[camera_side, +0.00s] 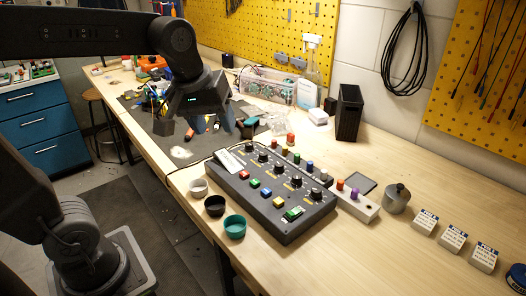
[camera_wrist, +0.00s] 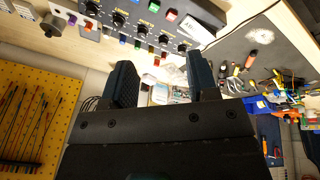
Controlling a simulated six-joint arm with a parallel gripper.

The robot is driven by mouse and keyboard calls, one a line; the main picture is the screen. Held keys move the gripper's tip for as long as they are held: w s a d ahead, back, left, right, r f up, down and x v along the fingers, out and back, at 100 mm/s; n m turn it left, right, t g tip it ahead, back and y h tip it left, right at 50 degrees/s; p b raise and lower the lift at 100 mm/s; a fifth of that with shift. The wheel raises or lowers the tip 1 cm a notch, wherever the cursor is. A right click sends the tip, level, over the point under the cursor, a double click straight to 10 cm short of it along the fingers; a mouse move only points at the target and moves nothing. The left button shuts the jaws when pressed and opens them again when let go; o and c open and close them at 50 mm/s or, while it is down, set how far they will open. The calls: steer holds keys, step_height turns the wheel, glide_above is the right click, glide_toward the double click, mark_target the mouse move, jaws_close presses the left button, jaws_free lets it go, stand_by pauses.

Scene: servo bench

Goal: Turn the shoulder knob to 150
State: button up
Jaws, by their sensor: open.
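A dark control box (camera_side: 270,190) lies on the wooden bench in the side view, with a row of black knobs along its back half and coloured buttons along its front. The knobs show in the side view, one of them in the middle (camera_side: 279,167). The box also shows upside down at the top of the wrist view (camera_wrist: 150,22). The knob labels are too small to read, so I cannot tell which is the shoulder knob. My gripper (camera_side: 208,132) is above the bench, left of and behind the box, apart from it. In the wrist view its fingers (camera_wrist: 161,85) are spread and empty.
White, black and teal cups (camera_side: 235,226) stand at the box's front left. A strip with coloured knobs (camera_side: 357,205) lies behind the box.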

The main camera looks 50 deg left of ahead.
steer(key=w+a+n+g, duration=0.2)
steer(key=w+a+n, duration=0.1)
steer(key=w+n, duration=0.6)
steer(key=n+g, duration=0.2)
steer(key=n, duration=0.4)
glide_toward(263, 153)
step_height(263, 153, down, 9)
steer(key=shift+s+a+f, duration=0.1)
steer(key=shift+s, duration=0.05)
steer(key=shift+c, duration=0.5)
steer(key=c, duration=0.8)
steer(key=shift+c, duration=0.2)
